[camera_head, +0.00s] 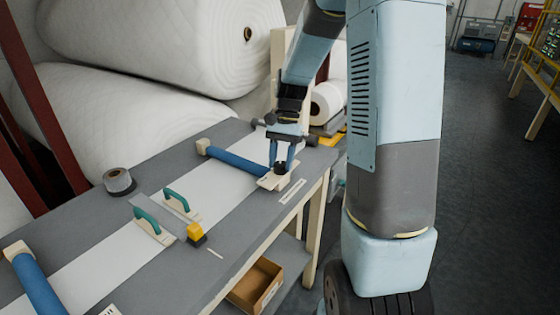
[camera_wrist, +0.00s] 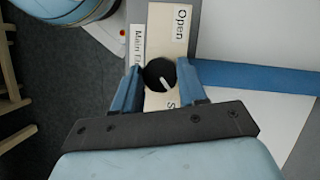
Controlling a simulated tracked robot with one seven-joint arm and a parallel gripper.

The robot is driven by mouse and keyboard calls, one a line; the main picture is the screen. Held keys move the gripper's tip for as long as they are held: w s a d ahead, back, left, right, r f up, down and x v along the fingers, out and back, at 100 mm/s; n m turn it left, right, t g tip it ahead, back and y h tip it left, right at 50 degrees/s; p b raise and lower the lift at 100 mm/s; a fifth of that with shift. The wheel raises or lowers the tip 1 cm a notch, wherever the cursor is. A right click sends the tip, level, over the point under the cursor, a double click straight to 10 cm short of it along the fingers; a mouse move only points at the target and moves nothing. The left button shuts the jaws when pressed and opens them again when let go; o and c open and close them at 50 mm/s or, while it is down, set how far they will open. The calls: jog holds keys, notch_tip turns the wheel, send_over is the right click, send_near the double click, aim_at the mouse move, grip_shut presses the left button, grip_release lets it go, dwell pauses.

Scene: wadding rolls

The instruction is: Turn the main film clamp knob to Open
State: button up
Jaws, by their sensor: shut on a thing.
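The main film clamp knob (camera_wrist: 157,72) is round and black with a white pointer line. It sits on a pale plate (camera_head: 268,184) at the end of a blue bar (camera_head: 238,162). In the wrist view the pointer slants down and slightly right, toward a partly hidden label starting with "S" (camera_wrist: 171,97). The "Open" label (camera_wrist: 181,22) is above and right of the knob, and a label reading "Main Fil..." (camera_wrist: 137,46) is at its upper left. My gripper (camera_head: 281,163) points down with its blue fingers on both sides of the knob, shut on it.
A second blue bar (camera_head: 38,285) is at lower left.

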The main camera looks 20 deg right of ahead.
jog(key=n+h, duration=0.1)
jog(key=n, duration=0.2)
jog(key=n+h, duration=0.1)
jog(key=n, duration=0.2)
jog(key=shift+w+a+g, duration=0.1)
jog(key=shift+g, duration=0.3)
jog(key=n+h, duration=0.1)
jog(key=n, duration=0.2)
jog(key=n+h, duration=0.1)
jog(key=n, duration=0.2)
jog(key=shift+a+h, duration=0.15)
jog(key=shift+h, duration=0.15)
jog(key=n+h, duration=0.1)
jog(key=n, duration=0.2)
jog(key=n+t, duration=0.1)
jog(key=n, duration=0.2)
jog(key=shift+a+t+h, duration=0.2)
jog(key=shift+t+h, duration=0.1)
jog(key=shift+h, duration=0.1)
jog(key=n, duration=0.2)
jog(key=n+t, duration=0.1)
jog(key=n, duration=0.1)
jog(key=n+t+h, duration=0.1)
jog(key=n, duration=0.1)
jog(key=shift+s+a, duration=0.1)
jog(key=shift+s, duration=0.15)
jog(key=o, duration=1.1)
jog(key=shift+c, duration=0.2)
jog(key=shift+r, duration=0.1)
